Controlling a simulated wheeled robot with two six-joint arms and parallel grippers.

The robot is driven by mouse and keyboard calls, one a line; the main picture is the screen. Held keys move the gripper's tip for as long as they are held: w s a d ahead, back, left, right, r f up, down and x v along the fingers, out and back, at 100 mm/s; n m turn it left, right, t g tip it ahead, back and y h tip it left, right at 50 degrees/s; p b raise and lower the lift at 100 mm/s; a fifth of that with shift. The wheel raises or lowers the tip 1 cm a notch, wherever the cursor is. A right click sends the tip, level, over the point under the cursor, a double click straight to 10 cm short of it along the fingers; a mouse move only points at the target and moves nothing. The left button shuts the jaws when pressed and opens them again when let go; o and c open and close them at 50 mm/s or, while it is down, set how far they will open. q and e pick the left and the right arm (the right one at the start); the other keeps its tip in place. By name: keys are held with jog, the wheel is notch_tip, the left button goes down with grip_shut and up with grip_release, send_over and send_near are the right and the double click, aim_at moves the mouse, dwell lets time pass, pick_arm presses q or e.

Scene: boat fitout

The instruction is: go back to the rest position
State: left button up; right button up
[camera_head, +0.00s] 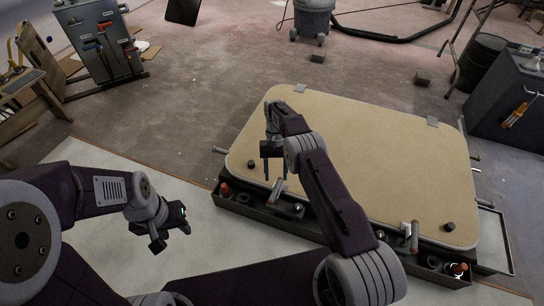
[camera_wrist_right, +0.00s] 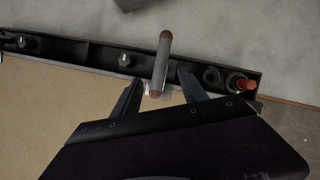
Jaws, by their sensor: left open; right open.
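My right gripper (camera_head: 275,178) is open over the near left edge of a beige panel (camera_head: 350,150). In the right wrist view, its two fingers (camera_wrist_right: 160,82) are spread, and a grey handle with reddish ends (camera_wrist_right: 161,62) shows between and beyond them. That handle also shows in the head view (camera_head: 277,190), just below the fingertips. I cannot tell whether the fingers touch it.
A dark tray (camera_head: 310,226) with several fittings runs along the panel's near edge. A second handle (camera_head: 414,236) stands at its right.

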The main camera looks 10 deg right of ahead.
notch_tip(320, 180, up, 26)
jog(key=d+f+t+p, duration=0.1)
jog(key=t+p, duration=0.2)
jog(key=p, duration=0.3)
jog(key=s+d+r+t+p, duration=0.1)
jog(key=s+r, duration=0.1)
jog(key=s, duration=0.5)
jog(key=s+d+r+t+p, duration=0.1)
jog(key=s+r, duration=0.2)
jog(key=s, duration=0.3)
jog(key=s+f+n, duration=0.2)
jog(key=s+f, duration=0.5)
jog(key=s, duration=0.4)
notch_tip(320, 180, up, 38)
jog(key=w+p, duration=0.2)
jog(key=p, duration=3.6)
jog(key=shift+w+d+t+h, duration=0.3)
jog(key=shift+w+t, duration=0.05)
jog(key=shift+t, duration=0.05)
